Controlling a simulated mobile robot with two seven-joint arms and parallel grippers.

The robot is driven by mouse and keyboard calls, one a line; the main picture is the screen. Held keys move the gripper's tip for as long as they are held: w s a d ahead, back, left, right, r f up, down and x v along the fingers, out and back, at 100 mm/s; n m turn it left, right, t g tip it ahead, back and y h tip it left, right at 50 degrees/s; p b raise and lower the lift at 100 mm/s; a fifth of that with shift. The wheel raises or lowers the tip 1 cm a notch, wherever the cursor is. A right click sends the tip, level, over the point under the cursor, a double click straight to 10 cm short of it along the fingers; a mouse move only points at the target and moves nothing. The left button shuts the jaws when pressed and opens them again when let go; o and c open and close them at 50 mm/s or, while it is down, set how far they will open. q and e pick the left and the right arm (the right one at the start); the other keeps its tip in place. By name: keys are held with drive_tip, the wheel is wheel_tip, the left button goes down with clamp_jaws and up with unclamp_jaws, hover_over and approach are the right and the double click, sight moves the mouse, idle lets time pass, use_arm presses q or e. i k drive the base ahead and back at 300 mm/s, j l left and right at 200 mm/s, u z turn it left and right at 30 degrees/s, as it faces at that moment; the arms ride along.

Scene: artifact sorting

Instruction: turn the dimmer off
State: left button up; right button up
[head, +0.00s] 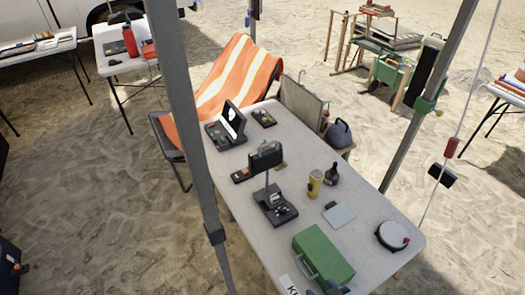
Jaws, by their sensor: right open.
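No part is clearly readable as the dimmer at this size. A black device base (275,205) with small light controls stands mid-table and may carry it. A thin post rises from this base to a dark box-shaped head (266,156). My left gripper is not in view.
The white table (365,250) also holds a green case (323,254), a yellow flashlight (315,183), a dark bottle (332,174), a grey pad (339,214), a round drum-like item (392,236) and an open black case (227,126). A grey canopy pole (187,110) stands at its left.

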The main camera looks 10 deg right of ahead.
sight(283, 209)
drive_tip(key=l+u, duration=0.75)
drive_tip(key=k, duration=0.05)
